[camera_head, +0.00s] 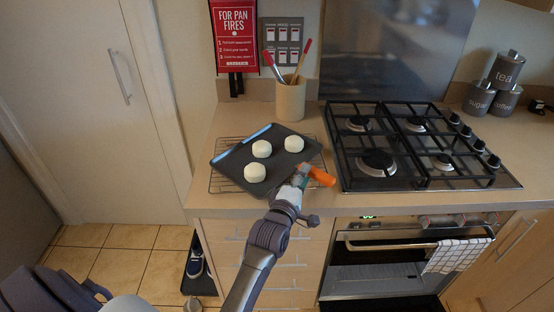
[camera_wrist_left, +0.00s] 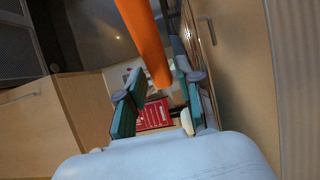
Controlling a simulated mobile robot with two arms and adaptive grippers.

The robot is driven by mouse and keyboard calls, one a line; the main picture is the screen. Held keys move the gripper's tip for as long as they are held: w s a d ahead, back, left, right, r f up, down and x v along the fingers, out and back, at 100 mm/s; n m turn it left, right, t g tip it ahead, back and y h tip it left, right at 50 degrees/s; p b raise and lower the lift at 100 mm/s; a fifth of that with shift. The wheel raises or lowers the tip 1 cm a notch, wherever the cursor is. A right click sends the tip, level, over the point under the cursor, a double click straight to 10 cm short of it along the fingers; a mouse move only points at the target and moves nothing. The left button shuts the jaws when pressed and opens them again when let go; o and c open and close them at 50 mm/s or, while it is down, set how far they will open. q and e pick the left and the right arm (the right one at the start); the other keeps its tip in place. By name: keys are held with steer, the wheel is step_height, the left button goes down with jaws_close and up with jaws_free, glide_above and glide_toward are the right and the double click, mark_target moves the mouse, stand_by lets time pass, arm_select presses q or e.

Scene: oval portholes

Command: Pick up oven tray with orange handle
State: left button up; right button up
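The dark oven tray (camera_head: 226,171) lies on the counter on a wire rack, with three round white pieces on it. A blue strip (camera_head: 257,133) marks its far left edge. Its orange handle (camera_head: 318,176) is at the near right edge, and it also shows in the left wrist view (camera_wrist_left: 150,45). My left gripper (camera_head: 301,172) is right at this handle. In the wrist view its two green-padded fingers stand apart, with the orange handle's end between them. I see no clear contact. My right gripper is not in view.
A gas hob (camera_head: 385,160) is right of the tray, above an oven (camera_head: 380,270) with a hanging checked towel (camera_head: 455,254). A utensil pot (camera_head: 290,98) stands behind the tray. Grey canisters (camera_head: 505,70) are at the far right. Drawers (camera_head: 255,262) lie below the counter edge.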

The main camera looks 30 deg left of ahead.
arm_select(q)
steer(key=w, duration=0.3)
steer(key=shift+w+a, duration=0.1)
steer(key=shift+w, duration=0.1)
steer(key=shift+s, duration=0.1)
jaws_close()
steer(key=shift+r, duration=0.25)
